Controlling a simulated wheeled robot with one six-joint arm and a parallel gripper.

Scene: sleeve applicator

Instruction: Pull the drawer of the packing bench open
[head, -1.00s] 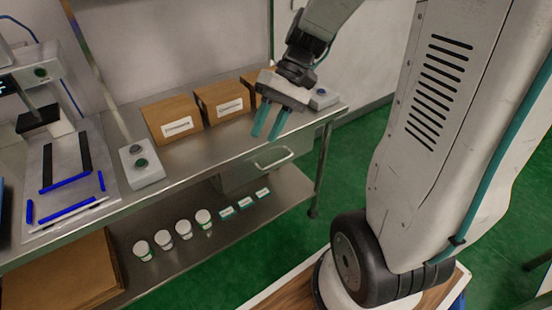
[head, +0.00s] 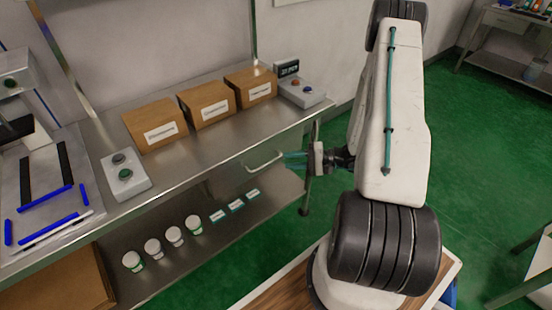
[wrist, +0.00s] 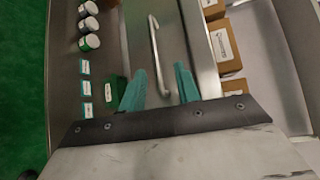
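The packing bench (head: 215,150) is a steel table with a lower shelf. Its drawer sits under the top at the right and looks shut, with a pale bar handle (head: 265,163) on its front. In the wrist view the handle (wrist: 154,55) runs lengthwise ahead of the fingers. My gripper (head: 290,160) is just right of the handle in the head view. In the wrist view my gripper (wrist: 160,85) has its two teal fingers spread apart, with the near end of the handle roughly between their tips. No contact is visible.
Three cardboard boxes (head: 208,104) and a button box (head: 302,92) stand on the bench top. Several white-lidded jars (head: 173,236) and small teal-edged boxes (head: 235,206) sit on the lower shelf. Green floor (head: 480,130) is open at the right.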

